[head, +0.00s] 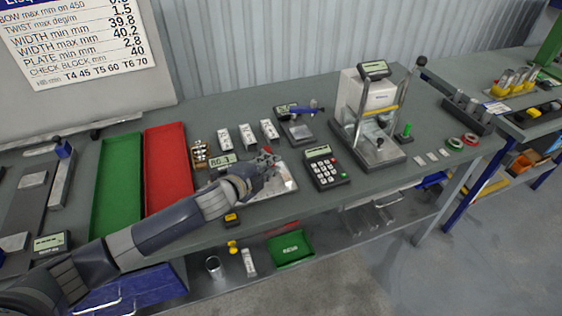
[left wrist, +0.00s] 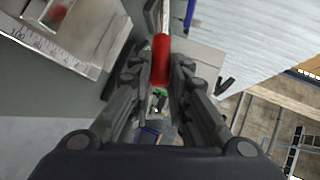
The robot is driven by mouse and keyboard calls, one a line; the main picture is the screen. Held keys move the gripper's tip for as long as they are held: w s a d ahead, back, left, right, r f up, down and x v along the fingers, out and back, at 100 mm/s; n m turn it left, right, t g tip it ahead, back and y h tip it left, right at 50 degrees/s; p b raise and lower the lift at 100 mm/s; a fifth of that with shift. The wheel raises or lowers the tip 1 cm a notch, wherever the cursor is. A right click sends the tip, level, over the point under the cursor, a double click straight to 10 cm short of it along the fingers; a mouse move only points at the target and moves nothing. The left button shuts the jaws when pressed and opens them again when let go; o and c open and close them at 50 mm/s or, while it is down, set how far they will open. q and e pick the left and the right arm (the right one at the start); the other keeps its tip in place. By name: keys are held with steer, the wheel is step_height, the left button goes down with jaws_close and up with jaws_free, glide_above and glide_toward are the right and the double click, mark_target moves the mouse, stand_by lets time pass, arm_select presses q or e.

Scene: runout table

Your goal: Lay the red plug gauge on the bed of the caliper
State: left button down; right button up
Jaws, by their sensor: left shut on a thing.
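The red plug gauge (left wrist: 160,60) is a red cylinder between the fingers of my left gripper (left wrist: 158,72) in the left wrist view. In the head view, my left gripper (head: 268,160) is over a silver plate, with a bit of red at its tips. The caliper seems to be the silver instrument with the display (head: 222,160), partly hidden by my arm. The left wrist view shows a metal piece with a ruled scale (left wrist: 55,40) at upper left, apart from the gauge. My right gripper is not in view.
A green tray (head: 118,180) and a red tray (head: 168,165) lie to the left. White boxes (head: 246,134) stand behind the gripper. A calculator-like keypad (head: 324,168) and a tall press-like device (head: 370,115) stand to the right. The table's front edge is close.

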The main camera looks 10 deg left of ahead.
arm_select(q)
steer(key=shift+s+a+f+b, duration=0.15)
steer(key=shift+f+b, duration=0.45)
steer(key=shift+f, duration=0.35)
steer(key=shift+s+f+b, duration=0.15)
steer(key=shift+f+b, duration=0.45)
steer(key=shift+f, duration=0.3)
steer(key=shift+f+b, duration=1)
steer(key=shift+f, duration=0.45)
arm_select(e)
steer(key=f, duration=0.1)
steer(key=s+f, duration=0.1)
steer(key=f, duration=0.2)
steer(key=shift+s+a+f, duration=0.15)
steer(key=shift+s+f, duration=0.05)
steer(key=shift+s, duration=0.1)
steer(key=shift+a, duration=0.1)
arm_select(q)
steer(key=c, duration=1.4)
jaws_free()
steer(key=shift+c, duration=0.2)
